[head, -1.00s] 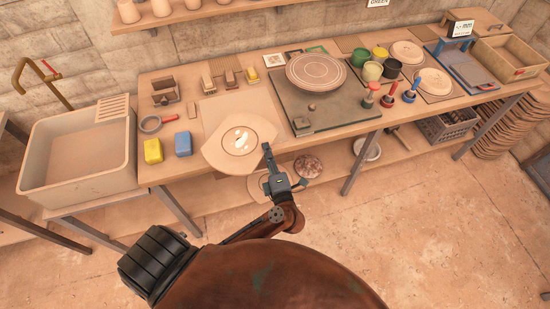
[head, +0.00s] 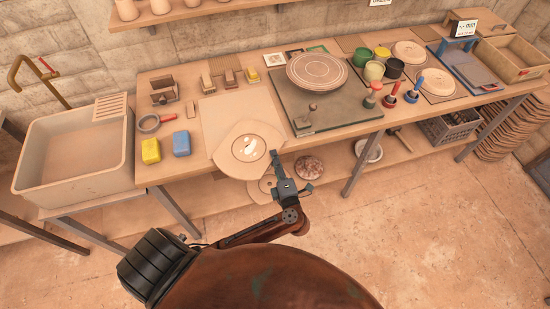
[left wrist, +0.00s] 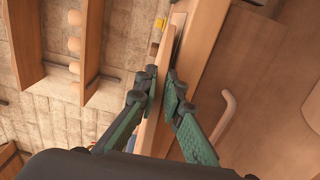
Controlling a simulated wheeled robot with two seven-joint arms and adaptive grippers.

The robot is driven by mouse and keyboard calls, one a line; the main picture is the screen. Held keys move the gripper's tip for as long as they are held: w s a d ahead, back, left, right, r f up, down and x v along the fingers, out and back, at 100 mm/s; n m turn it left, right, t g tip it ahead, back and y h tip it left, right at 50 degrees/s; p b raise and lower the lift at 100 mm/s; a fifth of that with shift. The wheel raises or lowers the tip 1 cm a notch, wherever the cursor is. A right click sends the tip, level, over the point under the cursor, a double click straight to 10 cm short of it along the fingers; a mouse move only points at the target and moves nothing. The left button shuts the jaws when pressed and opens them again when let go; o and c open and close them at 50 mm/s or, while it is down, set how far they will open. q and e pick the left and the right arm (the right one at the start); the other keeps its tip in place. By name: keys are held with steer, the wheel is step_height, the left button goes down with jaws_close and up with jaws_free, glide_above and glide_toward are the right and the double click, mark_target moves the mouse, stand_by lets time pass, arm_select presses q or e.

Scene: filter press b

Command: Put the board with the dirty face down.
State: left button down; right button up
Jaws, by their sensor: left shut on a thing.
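The board (head: 232,152) is a pale round board with cut-off sides, at the front edge of the long table. A ringed circle with white smears (head: 248,145) shows on the face turned to the head camera. The board looks tilted, its near part out past the table edge; whether it touches the table I cannot tell. My left gripper (head: 275,158) is shut on its right edge. In the left wrist view my left gripper's green fingers (left wrist: 163,88) close on a thin edge, and most of the board is hard to make out. My right gripper is not in view.
A pale square mat (head: 222,112) lies behind the board. A yellow block (head: 151,151) and a blue block (head: 181,144) are to its left, beside the sink (head: 75,158). A dark green slab (head: 335,108) with a ringed disc (head: 317,70) is to the right. Discs lie on the lower shelf.

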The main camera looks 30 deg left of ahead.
arm_select(q)
steer(key=shift+f, duration=0.35)
steer(key=c, duration=2)
jaws_free()
steer(key=shift+c, duration=0.2)
steer(key=v, duration=1.2)
steer(key=shift+r, duration=0.4)
